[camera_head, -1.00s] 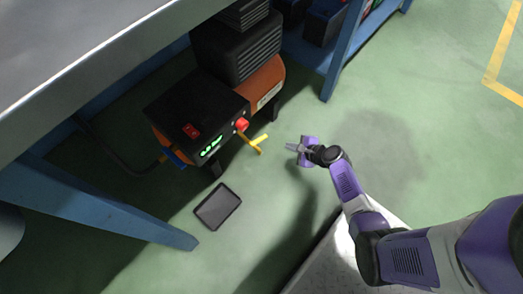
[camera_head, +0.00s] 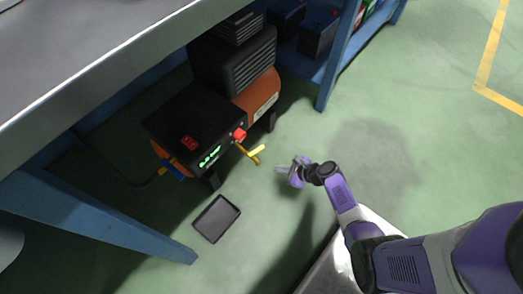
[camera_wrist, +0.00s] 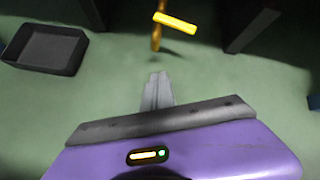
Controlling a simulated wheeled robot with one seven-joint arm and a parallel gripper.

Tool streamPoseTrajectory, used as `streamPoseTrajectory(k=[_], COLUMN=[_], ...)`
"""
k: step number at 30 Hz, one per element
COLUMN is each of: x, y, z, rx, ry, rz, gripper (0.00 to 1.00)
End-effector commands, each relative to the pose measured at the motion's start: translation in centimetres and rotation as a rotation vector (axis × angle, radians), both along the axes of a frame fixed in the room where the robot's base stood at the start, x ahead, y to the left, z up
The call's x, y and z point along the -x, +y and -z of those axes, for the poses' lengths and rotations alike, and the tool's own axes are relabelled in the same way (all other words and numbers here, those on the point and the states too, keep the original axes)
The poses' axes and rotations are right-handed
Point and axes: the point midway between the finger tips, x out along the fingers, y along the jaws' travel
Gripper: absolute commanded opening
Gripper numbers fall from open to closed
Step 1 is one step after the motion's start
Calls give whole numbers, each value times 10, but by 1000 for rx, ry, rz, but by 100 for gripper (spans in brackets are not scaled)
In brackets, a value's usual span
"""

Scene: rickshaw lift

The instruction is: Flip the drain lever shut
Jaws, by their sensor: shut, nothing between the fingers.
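The drain lever (camera_head: 257,149) is a yellow bar at the end of a short yellow pipe (camera_head: 243,152) low on the front of the orange and black compressor (camera_head: 205,122). In the wrist view the lever (camera_wrist: 176,22) lies across the pipe end (camera_wrist: 156,40), slightly slanted. My gripper (camera_head: 279,169) is shut and empty, just right of the lever and a little below it in the head view, apart from it. In the wrist view the shut fingertips (camera_wrist: 158,76) point up towards the lever with a gap between.
A dark shallow tray (camera_head: 217,219) lies on the green floor below the compressor; it also shows at the upper left of the wrist view (camera_wrist: 46,48). Blue bench legs (camera_head: 338,62) stand either side, under a grey top (camera_head: 90,55). Floor right of the compressor is clear.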

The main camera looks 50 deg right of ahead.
Motion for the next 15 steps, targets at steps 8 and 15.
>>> streamPoseTrajectory(k=[8, 15], x=[-39, -62], y=[-8, -13], z=[2, 1], rx=[0, 0], ry=[-4, -1], rz=[1, 1], gripper=[0, 0])
